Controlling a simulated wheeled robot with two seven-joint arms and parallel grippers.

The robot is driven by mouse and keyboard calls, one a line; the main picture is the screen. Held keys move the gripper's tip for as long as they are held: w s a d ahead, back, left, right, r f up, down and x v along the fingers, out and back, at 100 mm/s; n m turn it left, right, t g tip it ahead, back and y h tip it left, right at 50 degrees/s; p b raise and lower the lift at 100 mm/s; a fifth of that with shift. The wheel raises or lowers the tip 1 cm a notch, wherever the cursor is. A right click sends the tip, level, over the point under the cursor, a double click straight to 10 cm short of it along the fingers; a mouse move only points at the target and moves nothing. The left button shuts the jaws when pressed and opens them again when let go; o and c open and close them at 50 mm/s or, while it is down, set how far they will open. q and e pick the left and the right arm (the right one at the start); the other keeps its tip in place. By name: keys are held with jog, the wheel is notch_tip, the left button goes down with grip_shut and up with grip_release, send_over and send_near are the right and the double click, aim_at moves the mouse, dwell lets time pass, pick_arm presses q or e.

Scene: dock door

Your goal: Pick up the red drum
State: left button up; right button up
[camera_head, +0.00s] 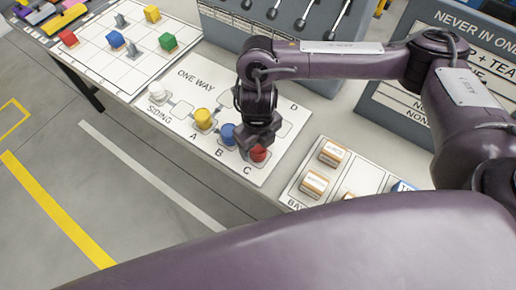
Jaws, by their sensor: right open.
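The red drum (258,153) stands on the white board (187,92) by the letter C, at the right end of a row. My right gripper (259,141) points down right over the red drum, and its fingers hide part of the drum's top. The gripper is open. I cannot tell whether the fingers touch the drum. My left gripper is not in view.
On the same board, a blue drum (228,133) stands close left of the gripper, then a yellow drum (203,118) and a white piece (157,94). A tray of labelled blocks (314,184) lies to the right. A grey lever panel (240,28) stands behind.

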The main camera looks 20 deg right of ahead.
notch_tip(320, 180, down, 3)
jog(key=shift+r, duration=0.15)
jog(key=shift+w, duration=0.1)
jog(key=c, duration=0.6)
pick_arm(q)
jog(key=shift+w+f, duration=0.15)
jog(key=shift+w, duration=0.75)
pick_arm(e)
jog(key=c, duration=0.5)
jog(key=shift+r, duration=0.1)
